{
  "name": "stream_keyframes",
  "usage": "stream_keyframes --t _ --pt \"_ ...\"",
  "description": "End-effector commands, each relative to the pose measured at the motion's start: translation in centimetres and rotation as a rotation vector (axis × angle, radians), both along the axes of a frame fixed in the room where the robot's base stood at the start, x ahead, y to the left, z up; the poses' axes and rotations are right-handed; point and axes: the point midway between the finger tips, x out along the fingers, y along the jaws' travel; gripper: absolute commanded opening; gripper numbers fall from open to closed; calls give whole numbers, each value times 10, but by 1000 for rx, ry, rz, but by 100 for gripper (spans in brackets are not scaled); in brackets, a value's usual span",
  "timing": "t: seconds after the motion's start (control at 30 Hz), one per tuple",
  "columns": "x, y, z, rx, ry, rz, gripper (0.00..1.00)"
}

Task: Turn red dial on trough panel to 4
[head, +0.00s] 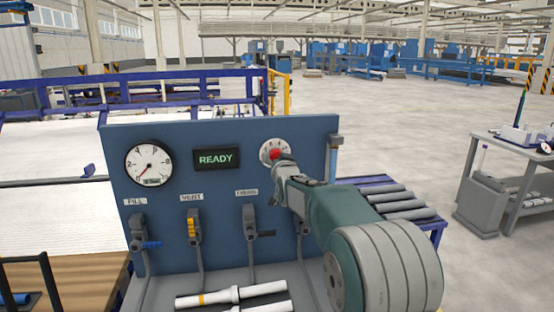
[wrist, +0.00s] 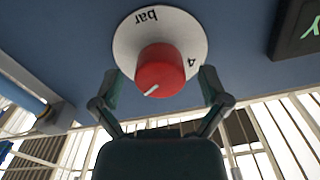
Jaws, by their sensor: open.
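The red dial (head: 275,154) sits on a white round scale plate at the upper right of the blue panel (head: 226,238). In the wrist view the red knob (wrist: 160,70) shows close up, with a white pointer mark toward the lower left. The scale's "4" is at the knob's right and "bar" above it; the pointer is not on the 4. My gripper (wrist: 160,80) is open, one finger to each side of the knob, with gaps visible. In the head view my gripper (head: 283,166) is at the dial and partly covers its lower right.
The panel also has a gauge (head: 149,164), a READY display (head: 216,158) and several valve handles, including a yellow one (head: 194,229). Pale pipes (head: 232,296) lie below. Grey pipes (head: 405,205) rest on a rack at right. A grey cart (head: 500,185) stands farther right.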

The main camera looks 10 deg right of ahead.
Motion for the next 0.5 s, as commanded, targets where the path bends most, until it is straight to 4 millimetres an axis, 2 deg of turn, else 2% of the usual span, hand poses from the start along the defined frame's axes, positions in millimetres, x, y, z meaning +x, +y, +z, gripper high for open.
stream_keyframes --t 0.37,0.47,0.5 --pt "6 0 0 0 0 0 95" --pt "6 0 0 0 0 0 55" --pt "6 0 0 0 0 0 37"
